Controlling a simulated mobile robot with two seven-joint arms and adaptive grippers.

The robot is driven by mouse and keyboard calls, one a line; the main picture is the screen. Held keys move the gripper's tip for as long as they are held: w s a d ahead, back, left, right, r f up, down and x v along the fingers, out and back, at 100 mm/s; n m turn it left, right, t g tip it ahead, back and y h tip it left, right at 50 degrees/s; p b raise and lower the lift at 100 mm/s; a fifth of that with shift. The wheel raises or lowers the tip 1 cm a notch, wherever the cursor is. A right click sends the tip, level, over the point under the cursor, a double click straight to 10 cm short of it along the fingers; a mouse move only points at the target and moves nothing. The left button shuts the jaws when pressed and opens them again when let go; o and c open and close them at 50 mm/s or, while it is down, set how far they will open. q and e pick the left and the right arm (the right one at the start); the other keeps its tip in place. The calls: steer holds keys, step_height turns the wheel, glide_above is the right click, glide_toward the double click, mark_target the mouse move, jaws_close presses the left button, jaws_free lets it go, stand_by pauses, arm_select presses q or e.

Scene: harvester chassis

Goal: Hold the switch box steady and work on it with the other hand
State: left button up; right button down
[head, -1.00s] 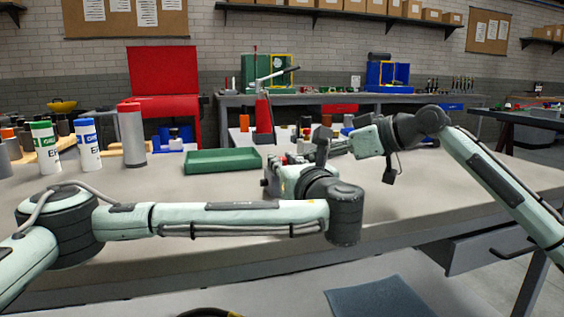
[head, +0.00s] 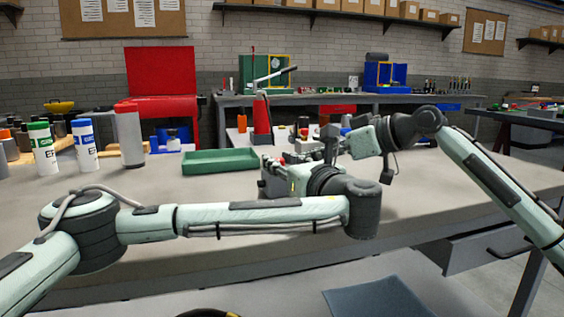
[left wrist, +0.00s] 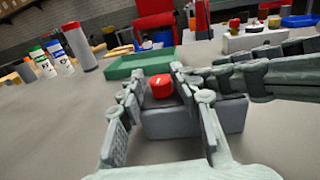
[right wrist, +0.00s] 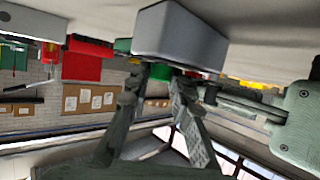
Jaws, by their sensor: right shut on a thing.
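The grey switch box (left wrist: 190,118) with a red button (left wrist: 160,87) on it stands in front of my left gripper in the left wrist view. My left gripper (left wrist: 156,76) is open, with its fingers on either side of the red button; whether they touch it cannot be told. My right gripper (right wrist: 160,75) reaches in from the right and is shut on the switch box, which also shows in the right wrist view (right wrist: 180,32). In the head view the box (head: 270,184) is largely hidden behind my left wrist and gripper.
A green tray (head: 222,168) lies just behind the box. White bottles (head: 84,145) and a grey cylinder (head: 130,137) stand at the left. The bench (head: 440,190) is clear at the right and front.

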mark_target(283, 160)
stand_by(0.3)
arm_select(q)
steer(key=shift+s+d, duration=0.15)
steer(key=shift+h, duration=0.3)
steer(key=v, duration=0.4)
steer(key=shift+s+r, duration=0.15)
steer(key=shift+s+d+f, duration=0.2)
steer(key=shift+s+d, duration=0.05)
steer(key=shift+d, duration=0.05)
steer(key=shift+d+f, duration=0.15)
steer(key=shift+f, duration=0.2)
steer(key=shift+s+d+r, duration=0.15)
steer(key=shift+s+d, duration=0.05)
steer(key=shift+s, duration=0.4)
steer(key=shift+s+d+r, duration=0.2)
steer(key=shift+s, duration=0.35)
